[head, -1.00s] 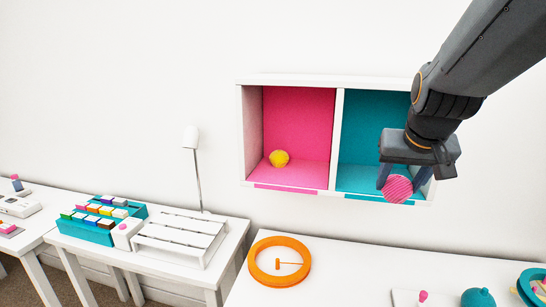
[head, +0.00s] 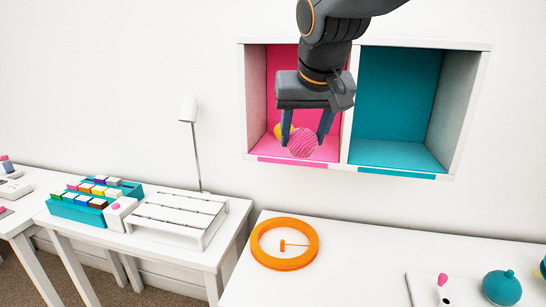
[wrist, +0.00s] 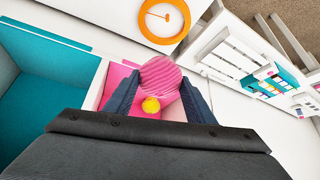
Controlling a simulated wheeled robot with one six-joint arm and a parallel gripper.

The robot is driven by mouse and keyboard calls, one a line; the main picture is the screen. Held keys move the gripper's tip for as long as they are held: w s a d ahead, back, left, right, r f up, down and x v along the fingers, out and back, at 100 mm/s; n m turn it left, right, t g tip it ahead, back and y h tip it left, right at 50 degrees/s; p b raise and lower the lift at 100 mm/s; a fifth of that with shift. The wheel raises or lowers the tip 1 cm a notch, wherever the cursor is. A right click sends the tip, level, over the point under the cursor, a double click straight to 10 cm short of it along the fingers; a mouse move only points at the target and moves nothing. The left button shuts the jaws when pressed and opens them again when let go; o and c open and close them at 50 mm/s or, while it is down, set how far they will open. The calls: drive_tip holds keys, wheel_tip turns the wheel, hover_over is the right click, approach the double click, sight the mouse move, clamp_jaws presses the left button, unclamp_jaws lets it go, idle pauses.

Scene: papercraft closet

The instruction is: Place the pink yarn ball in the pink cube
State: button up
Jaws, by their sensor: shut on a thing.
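The pink yarn ball (head: 302,143) is held between the fingers of my gripper (head: 307,130), which is shut on it. It also shows between the fingers in the wrist view (wrist: 160,78). In the head view the ball appears in front of the pink cube (head: 256,100), the left compartment of a white wall shelf. I cannot tell whether the ball is inside the opening.
The teal compartment (head: 400,110) to the right is empty, behind a white divider (head: 349,125). Below, a white table holds an orange ring clock (head: 285,243) and a teal pot (head: 502,287). A lamp (head: 189,112) stands at the left.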

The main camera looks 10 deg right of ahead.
drive_tip(key=w+d+p, duration=0.1)
drive_tip(key=w+d, duration=0.1)
drive_tip(key=w, duration=0.7)
drive_tip(key=w+d, duration=0.2)
drive_tip(key=w, duration=0.8)
drive_tip(key=shift+n, duration=0.3)
drive_tip(key=f, duration=0.2)
drive_tip(key=f+p, duration=0.1)
drive_tip(key=f, duration=0.1)
drive_tip(key=f+p, duration=0.1)
drive_tip(key=f, duration=0.1)
drive_tip(key=shift+s+a+f, duration=0.1)
drive_tip(key=shift+s+f, duration=0.05)
drive_tip(key=shift+s, duration=0.1)
drive_tip(key=shift+w+f+p, duration=0.1)
drive_tip(key=shift+f+p, duration=0.15)
drive_tip(key=shift+p, duration=0.05)
drive_tip(key=shift+f, duration=0.2)
drive_tip(key=o, duration=1)
drive_tip(key=shift+r, duration=0.1)
